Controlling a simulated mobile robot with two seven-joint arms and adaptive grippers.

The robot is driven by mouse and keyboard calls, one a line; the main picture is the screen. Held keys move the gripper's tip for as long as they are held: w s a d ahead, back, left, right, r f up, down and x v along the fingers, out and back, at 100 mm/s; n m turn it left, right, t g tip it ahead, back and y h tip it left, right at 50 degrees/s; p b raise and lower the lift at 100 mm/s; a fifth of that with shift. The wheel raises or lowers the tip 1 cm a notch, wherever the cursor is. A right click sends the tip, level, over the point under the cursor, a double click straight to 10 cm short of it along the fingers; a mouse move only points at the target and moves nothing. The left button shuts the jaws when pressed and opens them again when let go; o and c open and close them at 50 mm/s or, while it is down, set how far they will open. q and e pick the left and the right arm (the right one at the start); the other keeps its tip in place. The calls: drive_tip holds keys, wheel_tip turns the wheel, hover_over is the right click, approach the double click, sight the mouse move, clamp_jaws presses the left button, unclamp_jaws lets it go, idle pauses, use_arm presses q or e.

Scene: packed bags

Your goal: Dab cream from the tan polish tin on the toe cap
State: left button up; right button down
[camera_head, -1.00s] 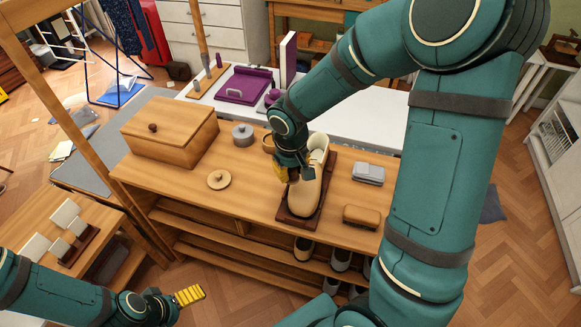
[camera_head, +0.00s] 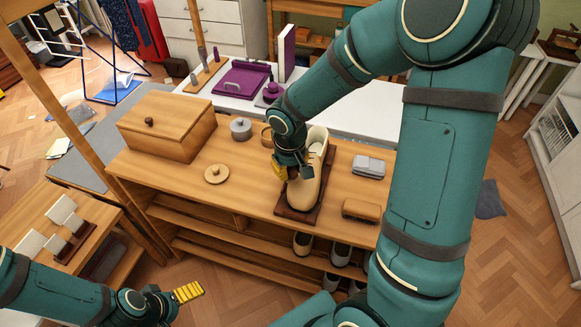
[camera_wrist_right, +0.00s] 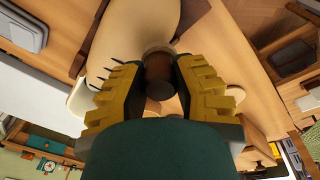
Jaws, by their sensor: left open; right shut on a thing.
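A cream-tan shoe (camera_head: 307,187) rests on a dark brown stand (camera_head: 286,213), its toe towards me. The tan polish tin (camera_head: 266,134) stands behind my right arm, partly hidden. A tan knobbed lid (camera_head: 216,174) lies on the bench to the left. My right gripper (camera_head: 280,172) is beside the shoe's left flank near the toe. In the right wrist view its yellow fingers (camera_wrist_right: 160,90) are shut on a brown, round-handled dauber (camera_wrist_right: 158,70), its far end close to the shoe (camera_wrist_right: 125,35); I cannot tell whether they touch. My left gripper (camera_head: 188,291) is open and empty, low at the left.
A grey tin (camera_head: 240,129) and a wooden box (camera_head: 168,123) stand on the bench's left. A grey-white block (camera_head: 369,166) and a brown brush (camera_head: 361,209) lie right of the shoe. Shoes stand on the shelf below. The bench front between lid and stand is clear.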

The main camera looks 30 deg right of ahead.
drive_tip(key=shift+d+f+b, duration=0.1)
drive_tip(key=shift+f+b, duration=0.85)
drive_tip(key=shift+f, duration=0.15)
drive_tip(key=shift+s+d+r, duration=0.15)
drive_tip(key=shift+s+d, duration=0.9)
drive_tip(key=shift+s, duration=0.15)
drive_tip(key=shift+s+d+b, duration=0.3)
drive_tip(key=shift+s+d, duration=0.75)
drive_tip(key=shift+s, duration=0.2)
drive_tip(key=shift+f, duration=0.2)
drive_tip(key=shift+w+a+r+b, duration=0.1)
drive_tip(key=shift+w+a+b, duration=0.25)
drive_tip(key=shift+w+a, duration=0.8)
drive_tip(key=shift+w+a+r+b, duration=0.1)
drive_tip(key=shift+w+a+b, duration=0.2)
drive_tip(key=shift+w+a, duration=0.85)
drive_tip(key=shift+w+d+f, duration=0.1)
drive_tip(key=shift+w+d, duration=0.15)
drive_tip(key=shift+s, duration=0.1)
